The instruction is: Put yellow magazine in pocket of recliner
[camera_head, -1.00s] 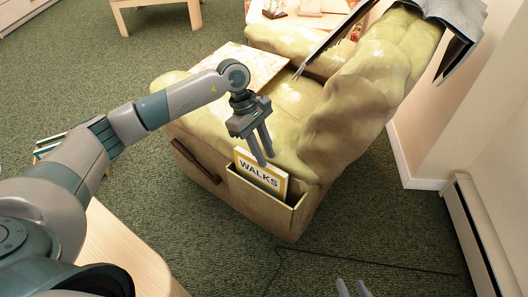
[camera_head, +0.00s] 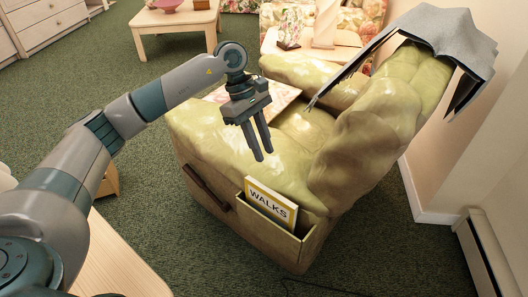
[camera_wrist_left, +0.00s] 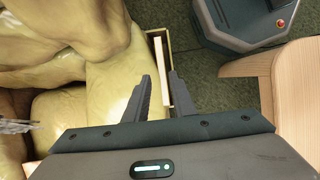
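The yellow magazine (camera_head: 270,205), with "WALKS" on its cover, stands in the pocket (camera_head: 306,245) on the side of the green recliner (camera_head: 345,165). Its upper part sticks out above the pocket's rim, and its lower part is hidden inside. My left gripper (camera_head: 258,148) is above the recliner's arm, apart from the magazine, with its fingers apart and nothing between them. In the left wrist view the magazine (camera_wrist_left: 161,62) shows edge-on in the pocket, beyond the open fingers (camera_wrist_left: 158,90). My right gripper is not in view.
A grey throw (camera_head: 440,35) hangs over the recliner's back. A flat board or book (camera_head: 275,97) lies on the recliner. A wooden table (camera_head: 115,265) is at the lower left, and a baseboard heater (camera_head: 488,250) runs along the right wall. Carpet is free in front of the recliner.

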